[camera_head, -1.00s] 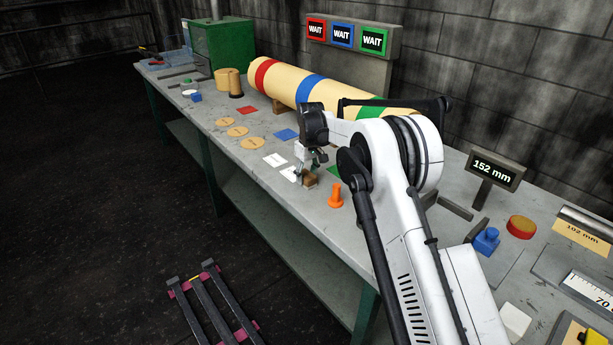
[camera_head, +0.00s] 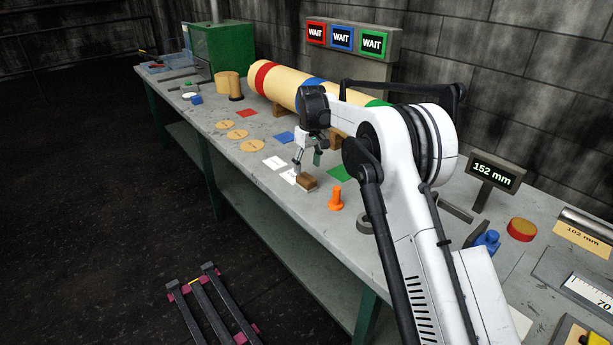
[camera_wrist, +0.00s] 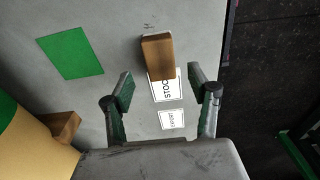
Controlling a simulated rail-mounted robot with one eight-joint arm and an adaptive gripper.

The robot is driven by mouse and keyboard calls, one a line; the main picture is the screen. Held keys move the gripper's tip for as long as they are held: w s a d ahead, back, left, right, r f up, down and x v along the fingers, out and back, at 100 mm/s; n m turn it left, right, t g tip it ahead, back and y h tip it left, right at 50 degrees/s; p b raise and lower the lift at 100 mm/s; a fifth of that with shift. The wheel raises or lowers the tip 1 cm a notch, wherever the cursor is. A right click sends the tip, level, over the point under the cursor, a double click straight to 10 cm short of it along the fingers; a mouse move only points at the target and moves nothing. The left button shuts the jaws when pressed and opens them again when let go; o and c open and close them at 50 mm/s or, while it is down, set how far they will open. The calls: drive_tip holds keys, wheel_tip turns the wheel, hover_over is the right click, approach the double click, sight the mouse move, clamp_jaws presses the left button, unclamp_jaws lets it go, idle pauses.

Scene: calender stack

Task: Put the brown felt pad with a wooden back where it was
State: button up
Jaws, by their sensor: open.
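The brown pad block (camera_head: 307,183) lies on the grey bench, left of the orange peg. In the wrist view the brown block (camera_wrist: 157,57) partly covers a white card reading "STOC…" (camera_wrist: 166,88). Its felt face cannot be made out. My gripper (camera_head: 307,163) is open and empty, just above the block in the head view. In the wrist view my gripper (camera_wrist: 162,84) has its two fingers apart, with the block between and beyond the tips, not touching them.
An orange peg (camera_head: 335,198) stands close to the right of the block. A green square (camera_head: 341,173) lies behind it. A striped roll (camera_head: 290,82) lies along the back. A second white card (camera_wrist: 171,119) is beside the first. The bench's front edge is near.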

sight(308, 178)
wheel_tip(308, 178, up, 6)
drive_tip(key=shift+s+d, duration=0.2)
drive_tip(key=s+d+r+m+t, duration=0.2)
drive_tip(key=s+d+r, duration=0.65)
drive_tip(key=s, duration=0.25)
drive_tip(key=s+d+r+m+t, duration=0.1)
drive_tip(key=s+d+r+m, duration=0.1)
drive_tip(key=s+d+r, duration=0.7)
drive_tip(key=s+d+f+m+t, duration=0.1)
drive_tip(key=s+d+f, duration=0.1)
drive_tip(key=s, duration=0.8)
drive_tip(key=s+d+f+m+t, duration=0.1)
drive_tip(key=s+d+f+m, duration=0.1)
drive_tip(key=s, duration=0.9)
drive_tip(key=s+d+f+m+t, duration=0.1)
drive_tip(key=s+d+f, duration=0.2)
drive_tip(key=s, duration=0.7)
wheel_tip(308, 178, down, 2)
drive_tip(key=shift+s+d+f+h, duration=0.1)
drive_tip(key=shift+s+d+h, duration=0.1)
drive_tip(key=shift+s+h, duration=0.1)
